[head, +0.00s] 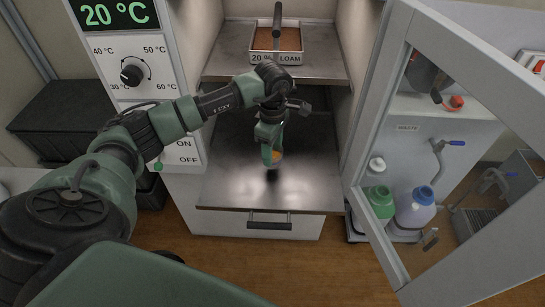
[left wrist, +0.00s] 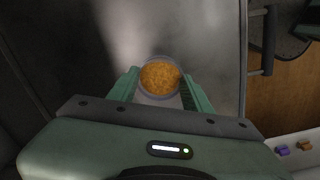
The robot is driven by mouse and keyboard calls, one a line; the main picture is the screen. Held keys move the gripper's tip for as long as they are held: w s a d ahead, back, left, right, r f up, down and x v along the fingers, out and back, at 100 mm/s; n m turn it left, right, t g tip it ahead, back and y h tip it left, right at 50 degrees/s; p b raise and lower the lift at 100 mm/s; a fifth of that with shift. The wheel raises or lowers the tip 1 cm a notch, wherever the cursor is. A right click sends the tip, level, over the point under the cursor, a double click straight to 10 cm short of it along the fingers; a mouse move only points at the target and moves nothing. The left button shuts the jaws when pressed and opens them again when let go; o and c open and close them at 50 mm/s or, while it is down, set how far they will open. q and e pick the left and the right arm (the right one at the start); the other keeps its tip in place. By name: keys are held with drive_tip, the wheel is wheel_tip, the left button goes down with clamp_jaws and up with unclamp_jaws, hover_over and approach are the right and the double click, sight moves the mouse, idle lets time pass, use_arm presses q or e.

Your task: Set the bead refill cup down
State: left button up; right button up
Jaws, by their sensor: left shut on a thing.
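My left gripper (head: 272,157) is shut on the bead refill cup (head: 277,156), over the lower metal shelf (head: 235,185) of the open cabinet. In the left wrist view, the cup (left wrist: 160,78) is a round, pale-rimmed cup full of orange-brown beads. The two green fingers of the left gripper (left wrist: 159,88) press on its sides. The cup looks upright. In the head view the fingers hide most of it, and I cannot tell whether its base touches the shelf. My right gripper is not in view.
A tray labelled "20 % LOAM" (head: 262,57) sits on the upper shelf. A control panel with a dial (head: 132,72) is at left. An open glazed door (head: 375,150) stands at right, with bottles (head: 414,207) behind it. The lower shelf around the cup is bare.

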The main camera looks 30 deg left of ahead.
use_arm(q)
wheel_tip(320, 180, down, 4)
drive_tip(key=shift+r, duration=0.25)
drive_tip(key=shift+f, duration=0.15)
drive_tip(key=o, duration=1.4)
drive_tip(key=shift+r, duration=0.35)
wheel_tip(320, 180, up, 12)
drive_tip(key=shift+f+b, duration=0.1)
drive_tip(key=shift+b, duration=0.4)
